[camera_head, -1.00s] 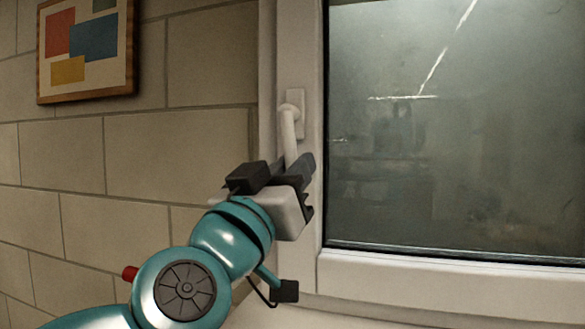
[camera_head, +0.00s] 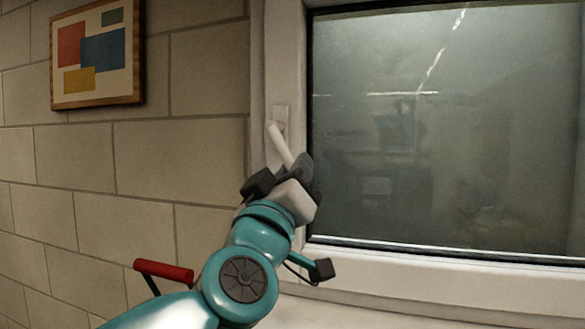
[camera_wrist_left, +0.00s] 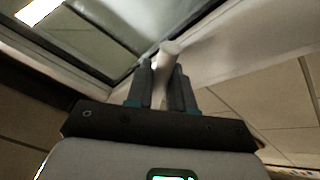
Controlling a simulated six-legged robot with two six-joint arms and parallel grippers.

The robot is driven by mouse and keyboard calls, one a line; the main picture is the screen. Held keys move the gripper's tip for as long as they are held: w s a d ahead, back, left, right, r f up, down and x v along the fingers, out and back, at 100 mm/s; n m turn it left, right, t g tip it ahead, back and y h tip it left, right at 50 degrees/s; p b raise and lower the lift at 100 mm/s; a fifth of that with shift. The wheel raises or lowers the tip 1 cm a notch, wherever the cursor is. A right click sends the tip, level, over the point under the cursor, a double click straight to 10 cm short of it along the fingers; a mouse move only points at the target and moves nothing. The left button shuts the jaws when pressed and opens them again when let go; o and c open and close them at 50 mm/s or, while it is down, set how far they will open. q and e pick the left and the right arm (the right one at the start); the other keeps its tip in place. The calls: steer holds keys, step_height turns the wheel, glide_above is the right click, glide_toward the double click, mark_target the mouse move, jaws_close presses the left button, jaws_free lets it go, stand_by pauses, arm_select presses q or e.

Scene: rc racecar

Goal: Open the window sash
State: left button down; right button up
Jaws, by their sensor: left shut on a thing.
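The window sash (camera_head: 277,60) has a white frame around a grey glass pane (camera_head: 450,130). Its white handle (camera_head: 281,144) is on the left side of the frame and slants down to the right from its base. My left gripper (camera_head: 297,166) is shut on the lower end of the handle. In the left wrist view the handle (camera_wrist_left: 171,50) sits between the two fingers of my left gripper (camera_wrist_left: 167,85). The fingers hide the handle's lower end in the head view. My right gripper is not in view.
A framed picture (camera_head: 97,52) with coloured blocks hangs on the tan block wall (camera_head: 175,165) at the left. A pale ledge (camera_head: 330,312) runs below the window. A red bar (camera_head: 163,270) shows beside my left arm at the lower left.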

arm_select(q)
steer(key=d+r+n+y+p, duration=0.2)
steer(key=r+n+y+p, duration=0.1)
steer(key=n, duration=0.5)
steer(key=s+d+r+n+g+y+p, duration=0.1)
steer(key=r+n+y+p, duration=0.2)
steer(key=n+y+p, duration=0.2)
steer(key=shift+d+n+g+p, duration=0.3)
steer(key=shift+d+n+p, duration=0.1)
steer(key=shift+n+p, duration=1.25)
steer(key=shift+s, duration=0.1)
